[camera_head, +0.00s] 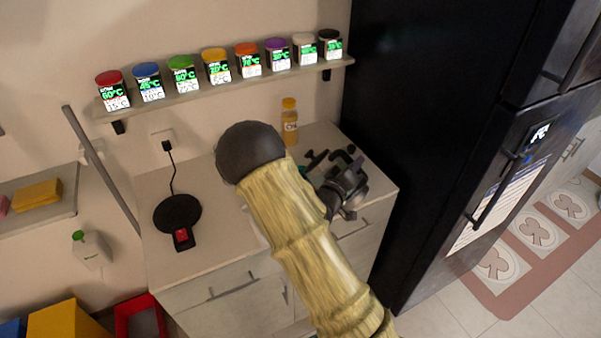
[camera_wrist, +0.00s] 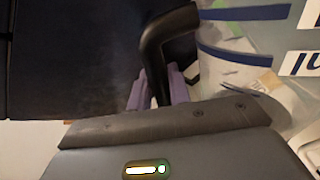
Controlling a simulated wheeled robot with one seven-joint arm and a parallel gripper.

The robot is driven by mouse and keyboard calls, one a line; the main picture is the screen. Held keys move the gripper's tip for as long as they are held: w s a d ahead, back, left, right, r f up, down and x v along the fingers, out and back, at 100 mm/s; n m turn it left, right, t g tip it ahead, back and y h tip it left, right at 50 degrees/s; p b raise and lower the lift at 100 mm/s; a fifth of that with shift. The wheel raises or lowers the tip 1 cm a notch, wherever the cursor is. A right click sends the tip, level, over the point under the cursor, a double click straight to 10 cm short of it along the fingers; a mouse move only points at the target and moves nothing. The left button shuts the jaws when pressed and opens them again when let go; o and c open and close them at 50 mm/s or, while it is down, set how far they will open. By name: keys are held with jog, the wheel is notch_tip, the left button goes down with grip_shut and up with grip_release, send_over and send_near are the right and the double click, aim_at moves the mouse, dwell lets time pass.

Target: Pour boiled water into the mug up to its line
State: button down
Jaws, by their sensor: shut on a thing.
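In the wrist view, the purple finger pads of my gripper (camera_wrist: 158,92) are closed around the black handle (camera_wrist: 172,34) of a kettle. Its clear body (camera_wrist: 232,52) with blue bands fills the right of that view. In the head view my gripper (camera_head: 345,188) is over the right part of the counter, and my arm hides most of what is around it. I cannot make out the kettle's body, its water level or a mug there. The black kettle base (camera_head: 176,213) with a red switch is empty on the left of the counter.
An orange bottle (camera_head: 289,122) stands at the back of the counter (camera_head: 226,262). A shelf (camera_head: 200,92) above holds several spice jars with coloured lids. A tall black fridge (camera_head: 425,130) borders the right side. Counter around the kettle base is clear.

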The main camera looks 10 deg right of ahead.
aim_at(347, 154)
jog(key=shift+w+a+r+n+p, duration=0.3)
jog(key=shift+r+n+p, duration=0.2)
jog(key=shift+p, duration=0.2)
jog(key=shift+w+a+r+n+p, duration=0.25)
jog(key=shift+r+n+p, duration=0.1)
jog(key=shift+r+p, duration=0.3)
jog(key=shift+w+a+r+n+p, duration=0.3)
jog(key=shift+r+n+p, duration=0.15)
jog(key=shift+p, duration=0.35)
dwell(3.6)
dwell(0.3)
jog(key=f+m+b, duration=0.1)
jog(key=b, duration=0.1)
jog(key=s+d+f+m+b, duration=0.1)
jog(key=f+b, duration=0.1)
jog(key=s+d+f+m+b, duration=0.1)
jog(key=b, duration=0.1)
jog(key=shift+d+f, duration=0.1)
jog(key=shift+f, duration=0.1)
jog(key=shift+s+d+f+m+b, duration=0.25)
jog(key=shift+s+d+m+b, duration=0.1)
jog(key=shift+m+b, duration=0.55)
jog(key=shift+r, duration=0.25)
jog(key=shift+f, duration=0.15)
